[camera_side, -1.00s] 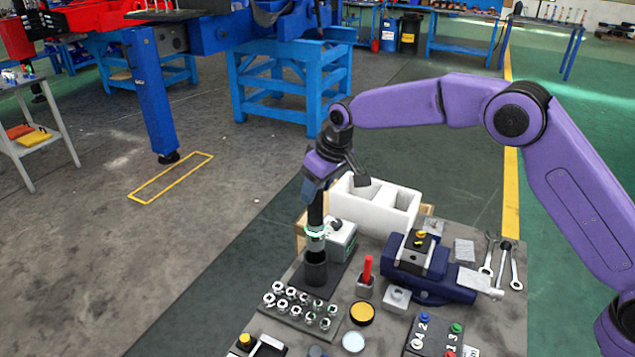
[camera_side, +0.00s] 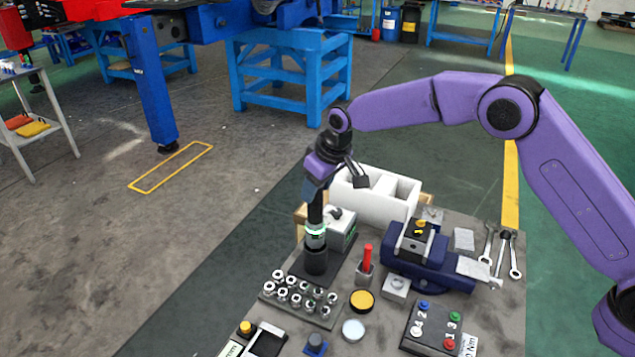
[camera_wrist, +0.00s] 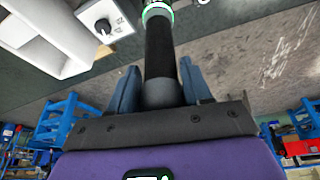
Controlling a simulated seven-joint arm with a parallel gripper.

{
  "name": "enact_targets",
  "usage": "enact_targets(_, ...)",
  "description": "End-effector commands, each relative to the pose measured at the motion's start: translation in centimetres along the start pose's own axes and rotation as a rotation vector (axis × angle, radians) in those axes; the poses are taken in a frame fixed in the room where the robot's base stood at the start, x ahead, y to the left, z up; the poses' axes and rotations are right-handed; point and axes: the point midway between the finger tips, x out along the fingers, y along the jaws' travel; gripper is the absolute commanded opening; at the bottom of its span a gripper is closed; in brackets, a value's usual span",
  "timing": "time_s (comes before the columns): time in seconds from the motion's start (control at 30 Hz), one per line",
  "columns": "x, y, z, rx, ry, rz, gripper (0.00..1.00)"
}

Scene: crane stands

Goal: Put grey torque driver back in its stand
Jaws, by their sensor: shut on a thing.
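The torque driver (camera_side: 315,234) stands upright, with a black handle, a glowing green ring and a grey lower body. My gripper (camera_side: 316,192) is shut on its black handle near the top. In the wrist view the blue fingers of my gripper (camera_wrist: 160,88) stand on both sides of the handle of the torque driver (camera_wrist: 160,50), and the green ring shows at the top edge. The dark round stand (camera_side: 316,262) is directly below; the driver's grey body meets its rim, and its lower end is hidden, apparently inside the cup.
A red-handled tool in a holder (camera_side: 366,262) and a blue vise (camera_side: 430,268) are to the right. A white bin (camera_side: 375,195) is behind.

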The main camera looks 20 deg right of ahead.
Motion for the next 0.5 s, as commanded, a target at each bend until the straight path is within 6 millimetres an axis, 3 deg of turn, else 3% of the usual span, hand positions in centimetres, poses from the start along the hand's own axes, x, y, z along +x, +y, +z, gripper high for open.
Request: enact_targets(0.5, 1.3, 0.0, 0.3, 0.000, 0.007, 0.000, 0.00)
